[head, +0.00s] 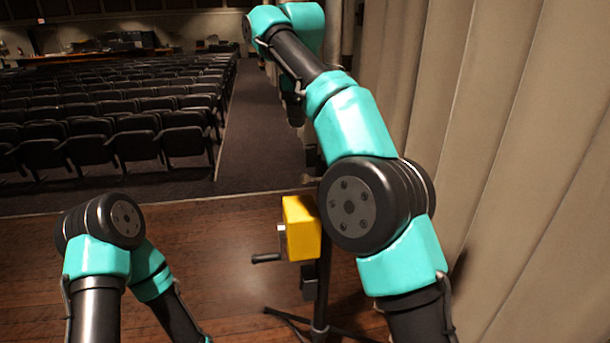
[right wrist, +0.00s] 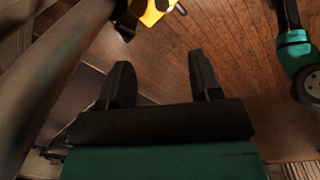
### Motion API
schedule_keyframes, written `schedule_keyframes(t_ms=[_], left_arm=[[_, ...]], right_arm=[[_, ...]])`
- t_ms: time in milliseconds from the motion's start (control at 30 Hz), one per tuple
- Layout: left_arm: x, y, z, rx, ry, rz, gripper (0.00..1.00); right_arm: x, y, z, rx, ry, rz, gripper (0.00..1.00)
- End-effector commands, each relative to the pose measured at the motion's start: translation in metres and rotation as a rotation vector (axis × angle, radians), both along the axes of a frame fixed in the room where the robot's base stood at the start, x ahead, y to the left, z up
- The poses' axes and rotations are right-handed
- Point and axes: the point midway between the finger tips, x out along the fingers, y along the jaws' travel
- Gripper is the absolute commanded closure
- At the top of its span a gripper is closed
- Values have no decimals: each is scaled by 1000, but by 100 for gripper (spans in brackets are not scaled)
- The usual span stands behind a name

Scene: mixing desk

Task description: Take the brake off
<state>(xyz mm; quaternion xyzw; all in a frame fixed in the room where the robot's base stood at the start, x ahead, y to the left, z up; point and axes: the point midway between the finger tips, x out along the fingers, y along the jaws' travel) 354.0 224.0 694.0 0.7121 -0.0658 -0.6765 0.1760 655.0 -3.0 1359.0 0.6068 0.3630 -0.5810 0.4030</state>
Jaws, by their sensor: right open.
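A yellow winch box (head: 301,228) sits on a dark upright stand (head: 322,280), with a grey crank arm and black handle (head: 266,258) on its left side. My right arm covers part of its right side. I cannot make out a separate brake lever. My right gripper (head: 293,108) is small and partly hidden behind my arm in the head view, well above the box. In the right wrist view, the right gripper (right wrist: 162,76) is open and empty, and the yellow box (right wrist: 152,12) shows at the top edge, apart from the fingers. My left gripper is out of view.
A small dark box (head: 309,288) is on the stand below the winch, above spread tripod legs (head: 285,320). A beige curtain (head: 520,150) hangs at the right. Rows of seats (head: 110,130) lie beyond the stage edge. The wooden floor (head: 220,240) left of the stand is clear.

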Motion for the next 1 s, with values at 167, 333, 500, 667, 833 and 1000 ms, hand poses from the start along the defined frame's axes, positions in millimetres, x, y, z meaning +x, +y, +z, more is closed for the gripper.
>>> schedule_keyframes(t_ms=[167,333,500,667,833,1000], left_arm=[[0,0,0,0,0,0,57],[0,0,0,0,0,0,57],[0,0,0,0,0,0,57],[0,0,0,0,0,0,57],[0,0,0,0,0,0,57],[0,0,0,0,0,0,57]], right_arm=[[1,-1,-9,0,1,-1,42],[0,-2,-19,0,2,-1,42],[1,-2,-35,-1,3,-1,42],[2,-2,-50,-1,4,-1,42],[3,-3,-71,-1,4,-1,42],[5,-4,-96,-1,5,-1,42]])
